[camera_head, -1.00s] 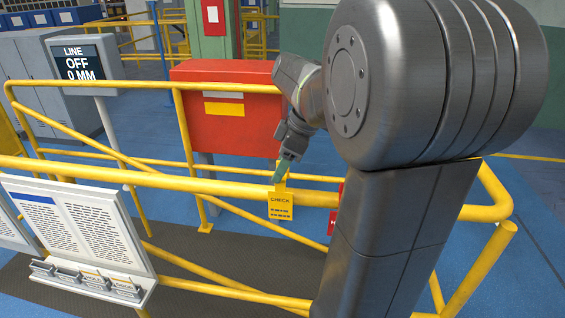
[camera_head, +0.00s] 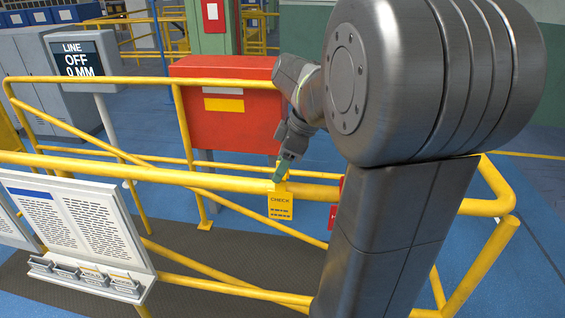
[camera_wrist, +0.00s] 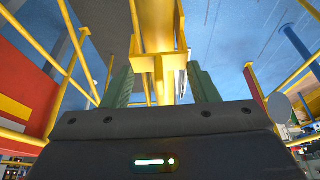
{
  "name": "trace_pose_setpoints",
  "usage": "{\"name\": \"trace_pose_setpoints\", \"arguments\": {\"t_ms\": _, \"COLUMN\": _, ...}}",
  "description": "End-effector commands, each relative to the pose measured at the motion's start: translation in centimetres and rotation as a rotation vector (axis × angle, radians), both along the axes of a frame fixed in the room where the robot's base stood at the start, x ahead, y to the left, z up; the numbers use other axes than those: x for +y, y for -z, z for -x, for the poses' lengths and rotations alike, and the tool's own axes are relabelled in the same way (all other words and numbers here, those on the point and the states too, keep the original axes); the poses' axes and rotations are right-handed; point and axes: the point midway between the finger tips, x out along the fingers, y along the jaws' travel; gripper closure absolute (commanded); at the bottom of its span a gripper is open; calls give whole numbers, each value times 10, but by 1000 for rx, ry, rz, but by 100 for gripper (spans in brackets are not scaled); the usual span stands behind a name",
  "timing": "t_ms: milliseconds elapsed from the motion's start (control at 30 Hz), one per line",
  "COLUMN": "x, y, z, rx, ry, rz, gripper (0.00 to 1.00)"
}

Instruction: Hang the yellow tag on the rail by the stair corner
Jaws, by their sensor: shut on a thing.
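The yellow tag (camera_head: 280,205), printed CHECK, hangs upright at the near yellow rail (camera_head: 190,178), its printed face in front of and below the bar in the head view. My gripper (camera_head: 283,168) is just above the rail, shut on the top of the tag. In the wrist view the tag's yellow hook part (camera_wrist: 160,62) sits between my green fingers (camera_wrist: 160,88), with the rail (camera_wrist: 157,22) running away just beyond it. Whether the hook bears on the rail is hard to tell.
A red tag (camera_head: 335,205) shows right of the yellow one, partly behind my arm. A white board with small card holders (camera_head: 75,230) hangs at left. A red box (camera_head: 225,115) stands behind the rails. A screen (camera_head: 80,60) reads LINE OFF 0 MM.

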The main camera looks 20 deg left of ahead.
Motion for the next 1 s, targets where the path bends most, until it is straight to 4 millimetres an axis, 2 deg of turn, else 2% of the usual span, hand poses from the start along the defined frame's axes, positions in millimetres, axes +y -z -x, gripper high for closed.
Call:
{"name": "trace_pose_setpoints", "arguments": {"t_ms": 700, "x": 0, "y": 23, "z": 0, "rx": 0, "ry": 0, "rz": 0, "gripper": 80}}
{"name": "trace_pose_setpoints", "arguments": {"t_ms": 1000, "x": 0, "y": 25, "z": 0, "rx": 0, "ry": 0, "rz": 0, "gripper": 80}}
